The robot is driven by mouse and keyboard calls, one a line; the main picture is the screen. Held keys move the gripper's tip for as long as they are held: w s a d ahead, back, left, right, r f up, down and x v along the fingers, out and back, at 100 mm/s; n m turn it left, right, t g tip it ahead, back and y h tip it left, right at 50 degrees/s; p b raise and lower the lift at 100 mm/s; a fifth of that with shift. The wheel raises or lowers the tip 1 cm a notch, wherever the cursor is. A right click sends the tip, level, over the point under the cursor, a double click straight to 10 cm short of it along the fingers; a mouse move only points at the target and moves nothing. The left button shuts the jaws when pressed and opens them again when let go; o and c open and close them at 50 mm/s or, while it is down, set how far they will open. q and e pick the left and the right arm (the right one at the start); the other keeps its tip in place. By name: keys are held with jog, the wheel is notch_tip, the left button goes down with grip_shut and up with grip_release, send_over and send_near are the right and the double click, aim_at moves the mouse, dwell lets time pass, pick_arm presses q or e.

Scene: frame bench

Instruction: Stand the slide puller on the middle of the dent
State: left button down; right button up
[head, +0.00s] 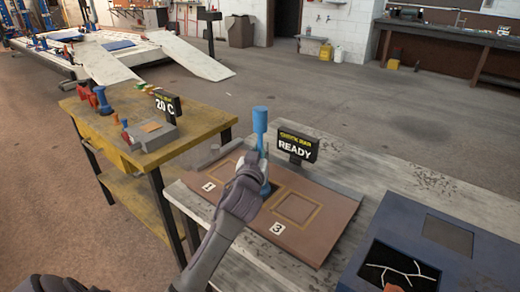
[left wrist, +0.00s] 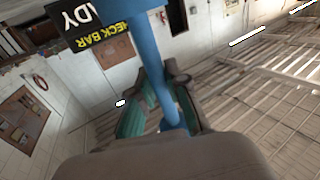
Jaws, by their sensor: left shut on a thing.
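The slide puller (head: 260,121) is a blue rod with a thick cylindrical top, standing about upright. My left gripper (head: 250,170) is shut around its rod above the brown panel (head: 317,242). In the left wrist view the blue rod (left wrist: 150,55) runs between the fingers of my left gripper (left wrist: 158,105). The panel has outlined squares with number tags 1 and 3. The dent cannot be made out. My gripper covers the panel's middle, and I cannot tell whether the puller's foot touches the panel. My right gripper is not in view.
A black sign reading READY (head: 296,148) stands behind the panel, close right of the puller. A dark blue box (head: 440,240) is at the right. A yellow table (head: 120,132) with a 20 C display (head: 166,105) and small tools is at the left.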

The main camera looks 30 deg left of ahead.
pick_arm(q)
jog(key=c, duration=1.2)
grip_release()
jog(key=shift+o, duration=0.2)
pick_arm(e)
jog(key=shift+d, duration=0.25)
pick_arm(q)
jog(key=shift+r, duration=0.1)
jog(key=shift+s+d, duration=0.15)
jog(key=shift+s, duration=0.15)
jog(key=b+v, duration=0.1)
jog(key=v, duration=1)
jog(key=shift+s, duration=0.25)
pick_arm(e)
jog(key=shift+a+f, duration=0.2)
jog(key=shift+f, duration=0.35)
